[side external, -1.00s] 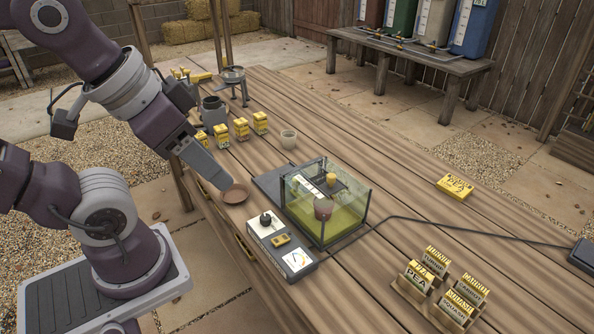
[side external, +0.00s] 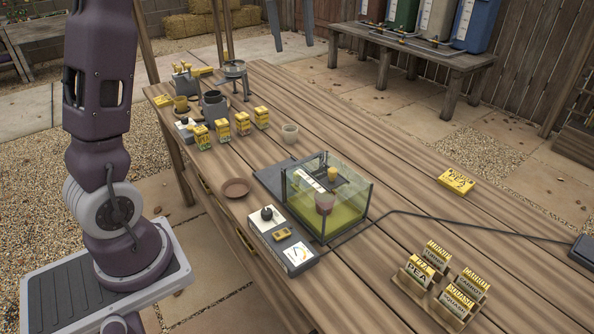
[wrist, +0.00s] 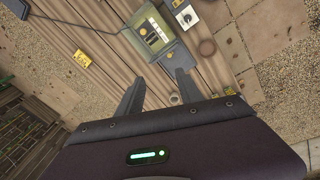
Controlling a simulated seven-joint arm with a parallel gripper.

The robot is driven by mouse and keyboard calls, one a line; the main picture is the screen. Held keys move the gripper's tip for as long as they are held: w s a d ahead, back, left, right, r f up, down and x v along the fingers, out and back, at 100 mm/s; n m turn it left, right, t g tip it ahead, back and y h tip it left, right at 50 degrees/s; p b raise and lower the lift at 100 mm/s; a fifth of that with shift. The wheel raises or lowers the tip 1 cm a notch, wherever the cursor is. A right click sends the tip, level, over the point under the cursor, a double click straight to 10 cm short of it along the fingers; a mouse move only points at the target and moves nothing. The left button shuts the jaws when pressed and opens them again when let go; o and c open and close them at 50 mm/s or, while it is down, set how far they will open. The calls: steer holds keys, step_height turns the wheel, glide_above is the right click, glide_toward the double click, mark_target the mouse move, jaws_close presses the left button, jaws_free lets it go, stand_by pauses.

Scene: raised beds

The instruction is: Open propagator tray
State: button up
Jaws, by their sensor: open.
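The propagator tray (side external: 345,216) is a clear-walled box with a yellow-green floor, standing near the middle of the wooden table. In the wrist view the propagator tray (wrist: 167,52) is at the top centre, beyond the fingertips. My gripper (wrist: 158,84) is open and empty, with its fingers spread, apart from the tray. The gripper is out of frame in the side view.
A control box (side external: 283,243) with a knob sits beside the tray, close to a brown saucer (side external: 235,188). A cable (side external: 440,220) crosses the table. Seed packets (side external: 460,291) stand in a holder at the front right. The table's right middle is mostly clear.

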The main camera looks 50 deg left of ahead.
steer(key=w+a+f+n+g, duration=0.1)
steer(key=w+a+f+n, duration=0.2)
steer(key=w+a+f, duration=0.25)
steer(key=f, duration=3.3)
steer(key=shift+s+a+f, duration=0.1)
steer(key=shift+s+a, duration=0.05)
steer(key=shift+s, duration=0.05)
jaws_close()
